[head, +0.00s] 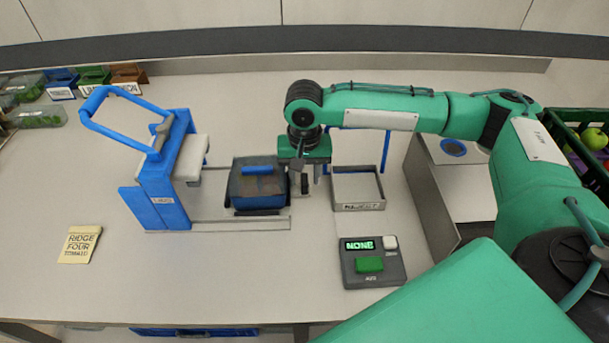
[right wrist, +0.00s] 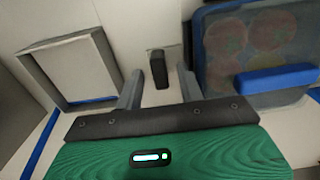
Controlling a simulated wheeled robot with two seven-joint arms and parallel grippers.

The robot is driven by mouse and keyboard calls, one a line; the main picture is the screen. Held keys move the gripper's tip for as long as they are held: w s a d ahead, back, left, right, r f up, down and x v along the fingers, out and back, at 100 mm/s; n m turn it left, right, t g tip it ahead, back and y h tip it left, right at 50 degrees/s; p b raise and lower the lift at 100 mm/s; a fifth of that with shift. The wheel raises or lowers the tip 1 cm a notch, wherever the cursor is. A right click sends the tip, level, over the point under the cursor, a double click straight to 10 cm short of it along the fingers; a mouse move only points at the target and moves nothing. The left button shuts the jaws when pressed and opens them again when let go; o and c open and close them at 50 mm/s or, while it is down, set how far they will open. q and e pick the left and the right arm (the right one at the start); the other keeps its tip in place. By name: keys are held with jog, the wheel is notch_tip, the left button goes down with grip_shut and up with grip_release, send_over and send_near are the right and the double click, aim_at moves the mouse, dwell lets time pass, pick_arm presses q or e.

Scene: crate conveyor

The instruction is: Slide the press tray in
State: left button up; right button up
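The blue press (head: 165,190), with a raised blue handle and white press head, stands at left. Two thin rails run right from it. The press tray (head: 258,212) is dark and sits on these rails, outside the press. A blue box with a clear lid (head: 240,187) rests on it; red round contents show through the lid in the right wrist view (right wrist: 225,45). A dark upright knob (right wrist: 158,70) stands beside the tray's right side. My right gripper (right wrist: 160,90) points down there, its fingers apart on either side of the knob, apparently not touching it. My left gripper is out of view.
A framed square holder (head: 358,205) stands just right of the gripper. A control box (head: 374,268) reading "NONE" with a green button is in front. A paper label (head: 80,244) lies front left. Several small bins (head: 95,78) stand back left. A green crate (head: 565,125) is far right.

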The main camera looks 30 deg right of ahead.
aim_at(247, 177)
jog(key=shift+f, duration=0.4)
grip_shut()
jog(key=shift+w+a+r+p, duration=0.2)
jog(key=shift+a+r+p, duration=0.05)
jog(key=shift+a+p, duration=0.25)
jog(key=a+p, duration=0.1)
jog(key=w+a+p, duration=0.2)
jog(key=shift+a+r, duration=0.1)
jog(key=shift+a, duration=0.3)
jog(key=w+a+p, duration=0.1)
jog(key=a, duration=0.1)
jog(key=w+a+p, duration=0.1)
jog(key=a, duration=0.1)
jog(key=w+a+p, duration=0.1)
jog(key=a, duration=0.1)
jog(key=shift+p, duration=0.4)
jog(key=shift+w+a+f, duration=0.2)
jog(key=shift+a+f, duration=0.05)
jog(key=shift+a, duration=0.25)
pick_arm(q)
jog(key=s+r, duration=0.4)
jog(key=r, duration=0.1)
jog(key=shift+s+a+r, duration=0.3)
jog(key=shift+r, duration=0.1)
